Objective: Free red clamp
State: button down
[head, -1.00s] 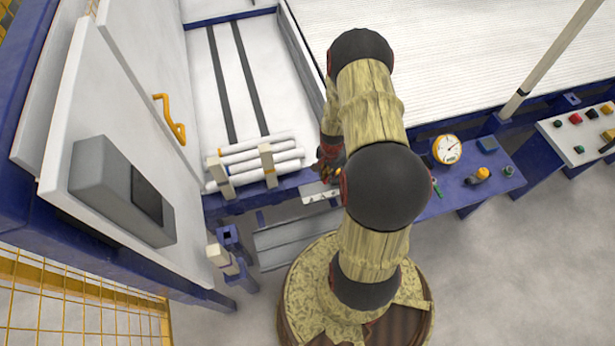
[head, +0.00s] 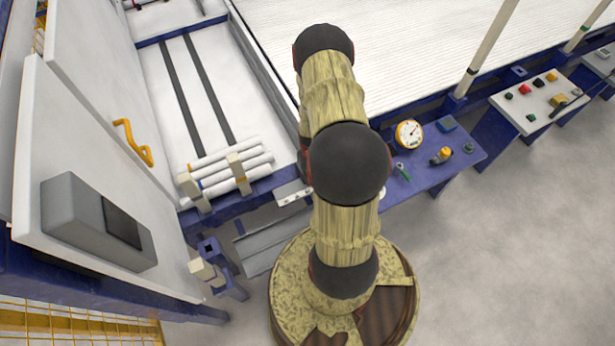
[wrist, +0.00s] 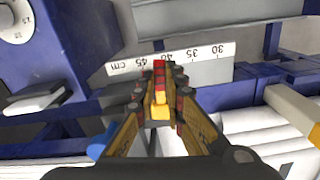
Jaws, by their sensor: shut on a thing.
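The red clamp (wrist: 160,69), with a yellow lower part, sits between the fingers of my gripper (wrist: 157,98) in the wrist view. The fingers are shut on it from both sides. Its red end overlaps the white ruler (wrist: 205,56) near the 40 mark. I cannot tell whether the clamp still grips the ruler or the rail. In the head view my own arm hides the gripper and clamp, and part of the ruler (head: 292,196) shows left of the arm.
White pipes (head: 235,172) lie between pale posts at the rack's front. A blue side table (head: 432,172) holds a round gauge (head: 409,133) and small parts. A control panel (head: 541,101) stands at the right. Open floor lies at the lower right.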

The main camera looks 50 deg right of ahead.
jog(key=shift+s+d+n, duration=0.15)
jog(key=shift+d+n, duration=0.2)
jog(key=shift+n, duration=0.35)
jog(key=c, duration=1.9)
grip_release()
jog(key=shift+o, duration=0.3)
jog(key=shift+r, duration=0.1)
notch_tip(320, 180, up, 12)
